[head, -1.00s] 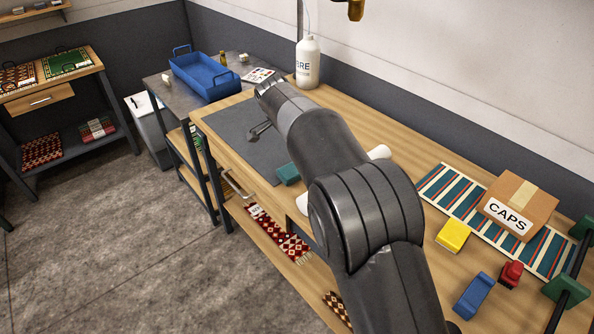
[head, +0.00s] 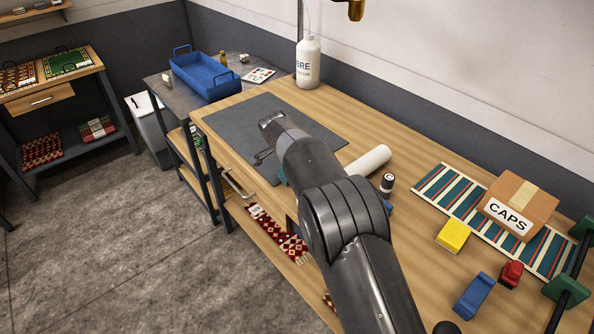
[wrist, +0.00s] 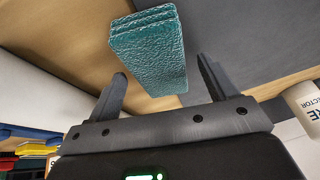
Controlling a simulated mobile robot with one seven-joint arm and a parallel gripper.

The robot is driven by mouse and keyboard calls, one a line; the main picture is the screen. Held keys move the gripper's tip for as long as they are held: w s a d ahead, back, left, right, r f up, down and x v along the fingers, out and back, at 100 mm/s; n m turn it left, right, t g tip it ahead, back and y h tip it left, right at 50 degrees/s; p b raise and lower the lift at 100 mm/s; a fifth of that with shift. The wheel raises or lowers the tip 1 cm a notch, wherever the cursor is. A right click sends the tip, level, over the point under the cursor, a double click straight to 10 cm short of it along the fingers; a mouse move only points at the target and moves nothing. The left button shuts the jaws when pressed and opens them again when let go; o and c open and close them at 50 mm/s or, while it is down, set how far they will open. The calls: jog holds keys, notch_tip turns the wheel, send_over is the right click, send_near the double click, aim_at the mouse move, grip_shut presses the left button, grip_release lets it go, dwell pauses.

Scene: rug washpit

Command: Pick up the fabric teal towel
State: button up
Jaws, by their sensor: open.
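The teal towel (wrist: 150,50) is a folded, thick block with a textured surface in the wrist view. My gripper (wrist: 162,74) is open, its two dark fingers spread to either side of the towel's near end, and I see no grip on it. Whether the fingertips are level with the towel or above it, I cannot tell. In the head view only a small teal edge of the towel (head: 281,176) shows beside my arm, at the front of the workbench.
A white bottle (head: 308,64), blue tray (head: 203,75) and CAPS box (head: 519,205) are farther off.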

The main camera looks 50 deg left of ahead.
jog(key=shift+w+f, duration=0.15)
jog(key=shift+f, duration=0.1)
jog(key=c, duration=1.1)
jog(key=shift+r, duration=0.1)
